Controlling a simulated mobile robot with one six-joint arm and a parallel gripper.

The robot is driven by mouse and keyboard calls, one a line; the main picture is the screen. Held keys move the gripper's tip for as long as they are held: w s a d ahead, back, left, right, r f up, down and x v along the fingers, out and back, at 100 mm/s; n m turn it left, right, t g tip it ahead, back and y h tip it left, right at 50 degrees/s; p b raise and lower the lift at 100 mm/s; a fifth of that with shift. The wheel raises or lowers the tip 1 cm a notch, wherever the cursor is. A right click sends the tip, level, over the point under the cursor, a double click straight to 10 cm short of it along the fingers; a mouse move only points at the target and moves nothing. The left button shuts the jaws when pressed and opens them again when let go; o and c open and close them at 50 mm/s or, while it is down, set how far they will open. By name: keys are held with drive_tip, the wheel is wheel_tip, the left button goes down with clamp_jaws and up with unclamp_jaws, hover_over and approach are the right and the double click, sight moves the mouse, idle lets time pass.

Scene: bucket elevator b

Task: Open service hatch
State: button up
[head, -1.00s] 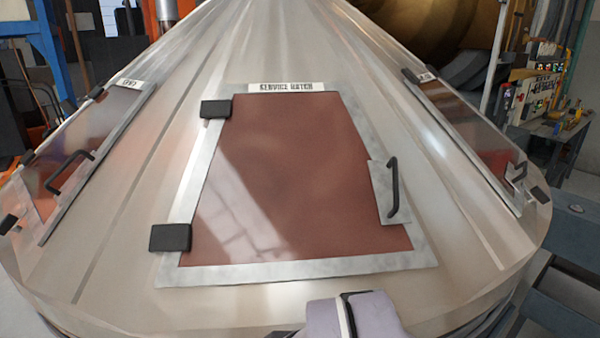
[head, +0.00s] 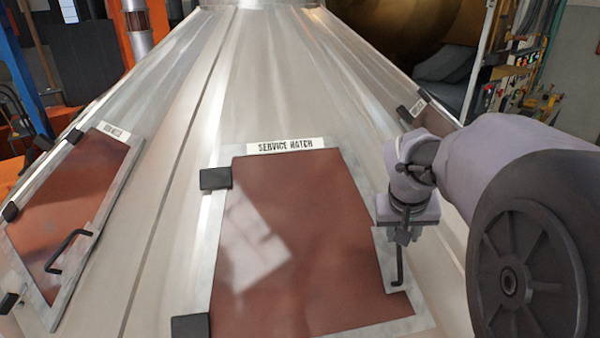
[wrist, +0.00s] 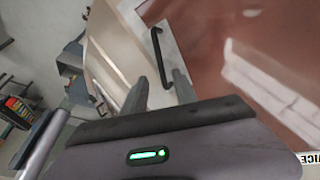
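The service hatch (head: 300,235) is a reddish-brown panel in a grey metal frame on the sloping metal cone, under a "SERVICE HATCH" label (head: 286,145). It lies closed, with black hinges on its left side. Its black bar handle (head: 398,268) is at the lower right, on a metal plate, its upper part hidden by my gripper (head: 403,238). In the wrist view the handle (wrist: 158,52) runs beyond and between the two grey fingertips of my gripper (wrist: 160,80). The fingers are apart, with nothing visibly clamped. I cannot tell whether they touch the handle.
Another similar hatch (head: 75,215) with a black handle is on the cone at left. A further one, at right, is mostly hidden behind my arm. A control panel and bench (head: 515,85) stand at the back right. Free room lies over the hatch's left side.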

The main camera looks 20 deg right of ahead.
sight(399, 251)
drive_tip(key=b+x, duration=0.1)
drive_tip(key=x, duration=1)
drive_tip(key=shift+w+d+f, duration=0.15)
drive_tip(key=shift+w+f, duration=0.1)
drive_tip(key=shift+f, duration=0.1)
clamp_jaws()
drive_tip(key=shift+r, duration=0.1)
idle(0.5)
